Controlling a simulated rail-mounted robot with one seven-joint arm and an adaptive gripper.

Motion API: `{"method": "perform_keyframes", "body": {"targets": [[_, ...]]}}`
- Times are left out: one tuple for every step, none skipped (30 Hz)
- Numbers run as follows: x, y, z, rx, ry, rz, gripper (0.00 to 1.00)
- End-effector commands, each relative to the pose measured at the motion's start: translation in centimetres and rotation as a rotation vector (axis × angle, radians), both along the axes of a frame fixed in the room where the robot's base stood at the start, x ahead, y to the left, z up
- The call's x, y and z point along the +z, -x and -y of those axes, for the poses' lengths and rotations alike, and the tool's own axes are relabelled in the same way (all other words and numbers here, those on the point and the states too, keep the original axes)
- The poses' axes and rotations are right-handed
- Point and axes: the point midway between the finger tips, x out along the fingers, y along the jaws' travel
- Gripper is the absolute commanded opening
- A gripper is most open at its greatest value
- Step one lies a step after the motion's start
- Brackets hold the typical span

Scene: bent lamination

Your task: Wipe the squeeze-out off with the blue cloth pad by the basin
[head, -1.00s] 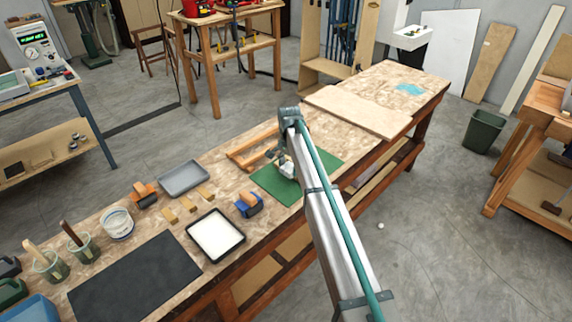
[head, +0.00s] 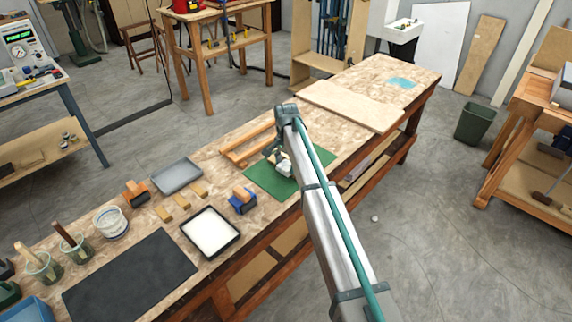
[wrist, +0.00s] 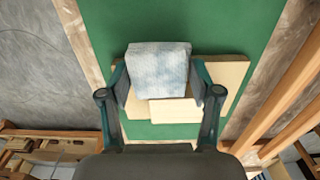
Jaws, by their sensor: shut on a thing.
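My gripper (wrist: 162,90) is shut on a pale blue-white cloth pad (wrist: 158,58), which sits between its fingers. The pad lies over light wooden pieces (wrist: 232,75) on the green mat (wrist: 205,20), covering part of them. Whether it presses on the wood or hovers just above, I cannot tell. A shorter light wood strip (wrist: 175,111) shows at the pad's near edge. In the head view my gripper (head: 283,165) is over the green mat (head: 262,182), and my arm hides part of it. No squeeze-out can be made out at this size.
Wooden rails (head: 240,151) lie behind the mat. A blue-and-orange tool (head: 242,201), a white-filled tray (head: 210,232) and a grey tray (head: 177,176) stand left of it. A plywood board (head: 350,105) lies to the right, with a blue patch (head: 402,83) beyond.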

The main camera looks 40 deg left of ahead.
Motion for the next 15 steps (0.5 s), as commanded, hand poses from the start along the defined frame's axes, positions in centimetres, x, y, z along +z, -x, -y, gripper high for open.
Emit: {"method": "perform_keyframes", "body": {"targets": [[-0.06, 0.0, 0.0, 0.0, 0.0, 0.0, 0.36], [-0.09, 0.0, 0.0, 0.0, 0.0, 0.0, 0.36], [-0.14, 0.0, 0.0, 0.0, 0.0, 0.0, 0.36], [-0.18, 0.0, 0.0, 0.0, 0.0, 0.0, 0.36], [-0.22, 0.0, 0.0, 0.0, 0.0, 0.0, 0.36], [-0.28, 0.0, 0.0, 0.0, 0.0, 0.0, 0.36], [-0.32, 0.0, 0.0, 0.0, 0.0, 0.0, 0.36], [-0.36, 0.0, 0.0, 0.0, 0.0, 0.0, 0.36], [-0.41, 0.0, -0.01, 0.0, 0.0, 0.0, 0.36], [-0.45, 0.0, -0.01, 0.0, 0.0, 0.0, 0.36], [-0.49, 0.0, -0.01, 0.0, 0.0, 0.0, 0.36], [-0.54, 0.0, -0.01, 0.0, 0.0, 0.0, 0.36], [-0.59, 0.0, -0.01, 0.0, 0.0, 0.0, 0.36], [-0.63, 0.0, -0.01, 0.0, 0.0, 0.0, 0.36], [-0.57, 0.0, -0.01, 0.0, 0.0, 0.0, 0.36]]}}
